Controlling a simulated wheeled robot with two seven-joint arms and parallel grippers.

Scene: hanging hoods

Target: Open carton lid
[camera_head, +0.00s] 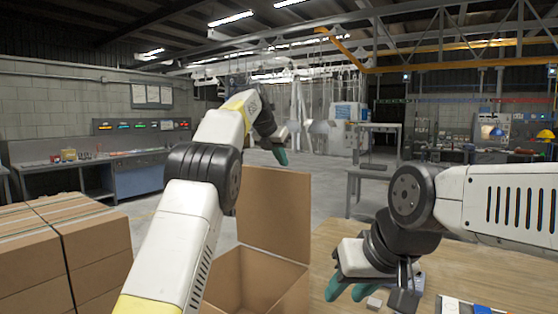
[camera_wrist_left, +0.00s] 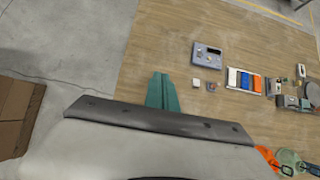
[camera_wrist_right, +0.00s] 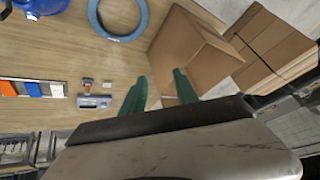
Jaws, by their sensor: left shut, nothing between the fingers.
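The brown cardboard carton (camera_head: 262,278) stands at the left edge of the wooden table in the head view. A tall flap (camera_head: 275,212) stands upright on its far side, and the inside of the carton shows. My left gripper (camera_head: 280,150) is just above the flap's top edge, shut and empty; its green fingers (camera_wrist_left: 162,92) are together in the left wrist view. My right gripper (camera_head: 350,291) is low over the table, right of the carton. Its fingers (camera_wrist_right: 156,92) are apart and empty in the right wrist view, pointing toward the carton (camera_wrist_right: 190,45).
Stacked closed cartons (camera_head: 60,245) stand at the left. The wooden table (camera_head: 335,242) carries a small grey device (camera_wrist_left: 207,55), colored strips (camera_wrist_left: 244,80) and a blue ring (camera_wrist_right: 118,35). A grey stand (camera_head: 368,172) is behind the table. Bare wood separates the carton from these items.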

